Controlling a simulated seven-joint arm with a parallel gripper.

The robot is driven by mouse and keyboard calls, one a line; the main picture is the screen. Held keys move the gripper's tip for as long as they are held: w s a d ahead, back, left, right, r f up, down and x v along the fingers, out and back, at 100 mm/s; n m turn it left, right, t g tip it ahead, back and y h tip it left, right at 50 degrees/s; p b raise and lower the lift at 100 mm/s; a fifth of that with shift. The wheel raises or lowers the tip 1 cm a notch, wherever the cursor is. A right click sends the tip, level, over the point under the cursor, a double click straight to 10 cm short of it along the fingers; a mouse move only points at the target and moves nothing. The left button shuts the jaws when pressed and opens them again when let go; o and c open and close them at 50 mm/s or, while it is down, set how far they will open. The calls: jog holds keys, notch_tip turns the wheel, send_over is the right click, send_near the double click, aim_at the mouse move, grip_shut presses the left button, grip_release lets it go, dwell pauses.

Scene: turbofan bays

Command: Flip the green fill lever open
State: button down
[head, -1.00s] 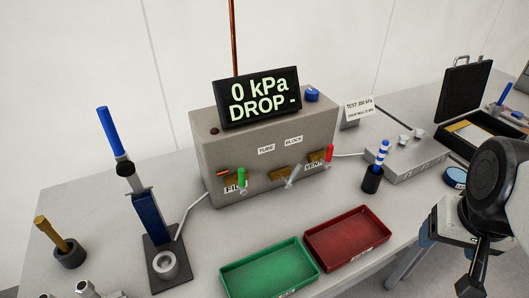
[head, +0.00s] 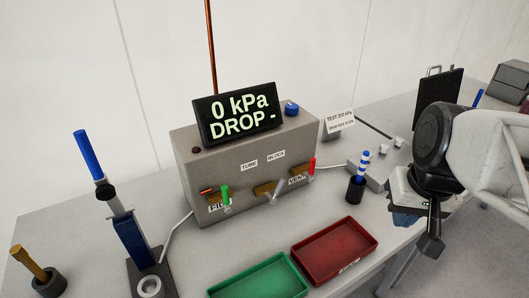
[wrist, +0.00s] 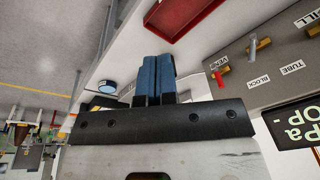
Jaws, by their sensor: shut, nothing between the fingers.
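The tube block (head: 245,165) is a grey-brown box in the middle of the head view. Its green fill lever (head: 226,196) stands roughly upright on the front face, at the left, by the FILL label. In the wrist view the FILL label (wrist: 301,18) is at the upper right edge, and the green handle is not visible. My gripper (wrist: 153,62) shows as two blue fingers pressed together, empty, pointing over the table. It is apart from the lever, off to the right of the block in the head view.
A grey lever (head: 277,191) and a red vent lever (head: 311,167) sit right of the fill lever. Green (head: 258,280) and red (head: 335,251) trays lie in front. A dark cup (head: 356,188) with a blue-striped rod stands between block and arm. The display (head: 237,114) reads 0 kPa.

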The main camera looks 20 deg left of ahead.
aim_at(226, 195)
jog(key=w+a+n+g+y, duration=0.1)
jog(key=w+a, duration=0.3)
jog(key=a, duration=0.5)
jog(key=w+a+n+g, duration=0.1)
jog(key=w+a, duration=0.3)
jog(key=a, duration=0.5)
jog(key=w+a+n+g+y, duration=0.1)
jog(key=w+a+n+g, duration=0.1)
jog(key=a, duration=0.7)
jog(key=shift+w+a+n+y, duration=0.35)
jog(key=shift+w+n, duration=0.45)
jog(key=shift+w, duration=0.25)
jog(key=s+a+f, duration=0.4)
jog(key=a+f, duration=0.2)
jog(key=f, duration=0.3)
jog(key=shift+s+a, duration=0.15)
